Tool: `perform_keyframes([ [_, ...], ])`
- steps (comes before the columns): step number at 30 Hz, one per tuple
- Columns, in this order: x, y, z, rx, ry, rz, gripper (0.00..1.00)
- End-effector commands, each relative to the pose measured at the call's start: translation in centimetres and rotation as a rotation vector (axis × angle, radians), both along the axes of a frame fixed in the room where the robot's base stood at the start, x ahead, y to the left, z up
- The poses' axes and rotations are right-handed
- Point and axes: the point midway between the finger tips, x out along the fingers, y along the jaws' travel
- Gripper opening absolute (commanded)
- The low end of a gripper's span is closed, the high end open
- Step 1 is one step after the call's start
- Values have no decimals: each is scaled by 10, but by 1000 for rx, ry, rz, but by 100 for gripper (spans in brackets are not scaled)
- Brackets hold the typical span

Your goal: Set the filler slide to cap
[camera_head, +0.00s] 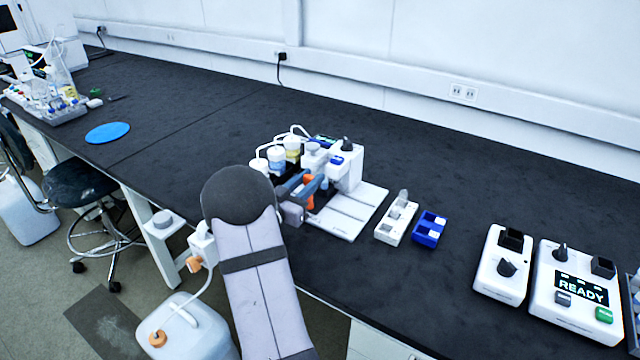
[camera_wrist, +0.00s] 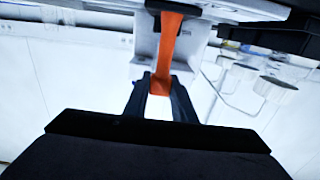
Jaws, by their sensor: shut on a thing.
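The filler (camera_head: 346,165) is a white and grey bench unit on a pale base plate, right of my arm. Its orange slide handle (camera_head: 310,190) shows at the front, partly covered by my gripper. In the wrist view the orange handle (camera_wrist: 169,45) runs to between my fingers. My gripper (camera_head: 297,184) has blue-grey fingers, shut on the orange handle; the fingers also show in the wrist view (camera_wrist: 160,88). White-capped bottles (camera_head: 276,154) stand at the filler's left. I cannot read which position the slide is at, and no position label is legible.
Right of the filler are a white holder (camera_head: 397,222), a blue rack (camera_head: 429,230), a white knob unit (camera_head: 502,268) and a unit with a READY screen (camera_head: 577,289). A blue disc (camera_head: 108,132) lies far left. The bench (camera_head: 190,125) between is clear.

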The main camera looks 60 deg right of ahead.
Motion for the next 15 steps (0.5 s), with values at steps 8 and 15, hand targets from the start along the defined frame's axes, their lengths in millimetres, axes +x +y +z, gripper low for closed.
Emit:
perform_keyframes([
  [8, 41, 1, 1, -2, -1, 3, 0],
  [15, 44, 1, 1, -1, 0, 6, 0],
])
